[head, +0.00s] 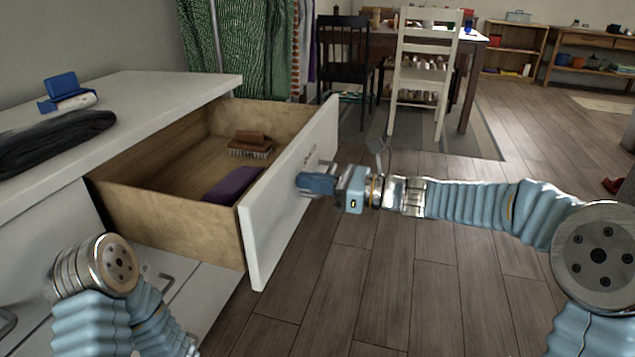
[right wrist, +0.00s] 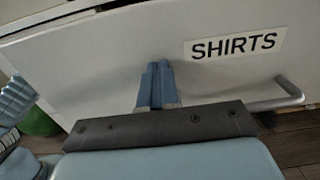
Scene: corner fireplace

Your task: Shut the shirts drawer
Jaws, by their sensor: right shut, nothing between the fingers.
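The shirts drawer (head: 290,205) is pulled well out of the white dresser (head: 150,100) in the head view. Its white front faces right, and its wooden box is open on top. In the right wrist view the drawer front (right wrist: 110,60) fills most of the picture, with a SHIRTS label (right wrist: 237,45) and a bar handle (right wrist: 280,95). My right gripper (head: 303,183) is shut and empty, its fingertips at the drawer front's outer face; the fingers also show in the right wrist view (right wrist: 157,75). Contact is not certain. My left arm is at lower left; its gripper is out of view.
A wooden brush (head: 250,145) and a purple item (head: 233,186) lie in the drawer. Dark folded cloth (head: 50,140) and a blue-and-white object (head: 68,93) lie on the dresser top. Chairs and a table (head: 470,45) stand behind. The wooden floor at centre right is clear.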

